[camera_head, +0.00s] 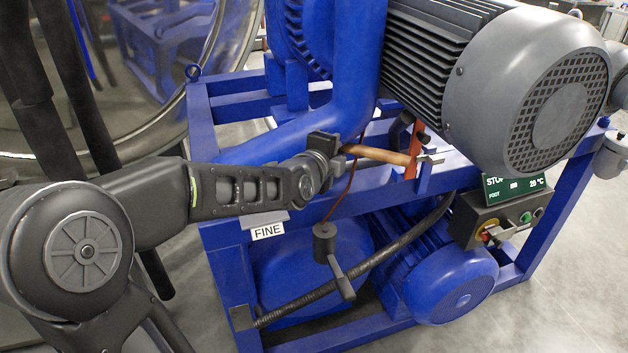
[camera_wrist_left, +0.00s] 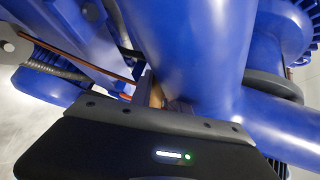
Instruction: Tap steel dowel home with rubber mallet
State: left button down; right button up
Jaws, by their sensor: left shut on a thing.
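My left gripper (camera_head: 338,148) is shut on a wooden handle (camera_head: 378,154), which I take to be the mallet's. The handle runs right from the fingers to an orange upright piece (camera_head: 413,150) on the blue frame. A dark rounded part (camera_head: 401,130) by the handle's far end may be the rubber head, but I cannot tell. A small pale metal pin (camera_head: 431,158), likely the steel dowel, sticks out sideways beside the orange piece. In the left wrist view a short stretch of the handle (camera_wrist_left: 156,96) shows beyond the gripper body. My right gripper is not in view.
A blue pipe (camera_head: 355,85) rises close behind the gripper. A large grey motor (camera_head: 530,85) overhangs on the right. A control box (camera_head: 500,215) with a lit display, a black lever (camera_head: 338,270) and a corrugated hose (camera_head: 400,243) are lower down. Open floor lies at lower right.

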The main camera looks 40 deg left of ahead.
pick_arm(q)
notch_tip(320, 180, up, 4)
jog(key=shift+s+f+p, duration=0.15)
jog(key=shift+f+p, duration=0.1)
jog(key=shift+p, duration=1)
jog(key=c, duration=1.9)
grip_release()
grip_shut()
